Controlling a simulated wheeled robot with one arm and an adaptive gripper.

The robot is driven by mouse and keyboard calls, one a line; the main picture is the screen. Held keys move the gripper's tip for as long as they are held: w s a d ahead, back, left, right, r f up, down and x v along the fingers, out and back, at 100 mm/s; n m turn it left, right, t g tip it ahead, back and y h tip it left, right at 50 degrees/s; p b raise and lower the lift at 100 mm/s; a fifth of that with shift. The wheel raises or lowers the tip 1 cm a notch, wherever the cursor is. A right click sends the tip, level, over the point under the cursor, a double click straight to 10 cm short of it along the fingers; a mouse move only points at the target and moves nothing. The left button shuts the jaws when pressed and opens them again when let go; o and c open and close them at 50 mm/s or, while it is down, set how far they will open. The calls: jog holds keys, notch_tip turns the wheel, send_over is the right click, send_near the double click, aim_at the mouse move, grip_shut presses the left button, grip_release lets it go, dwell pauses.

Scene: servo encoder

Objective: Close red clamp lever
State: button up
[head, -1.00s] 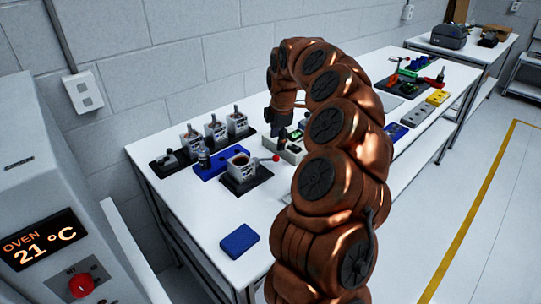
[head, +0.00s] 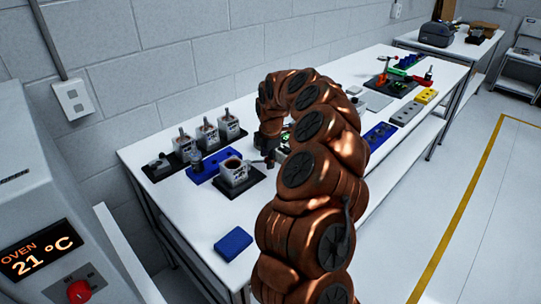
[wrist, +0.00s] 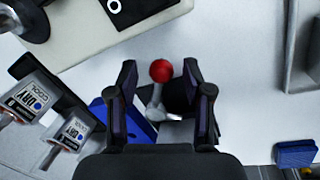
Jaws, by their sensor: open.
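A red ball knob (wrist: 161,70) on a short pale metal lever (wrist: 155,103) shows in the wrist view. My gripper (wrist: 159,84) is open, with one finger on each side of the knob and lever. I see no clear contact.
Labelled white holders (wrist: 70,134) and a blue tray (head: 203,168) stand close by. A pale box (wrist: 90,28) lies at the wrist view's upper left. A blue block (head: 233,243) lies near the front; bare white bench (head: 190,207) surrounds it.

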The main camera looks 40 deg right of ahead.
jog(key=shift+c, duration=0.3)
grip_shut()
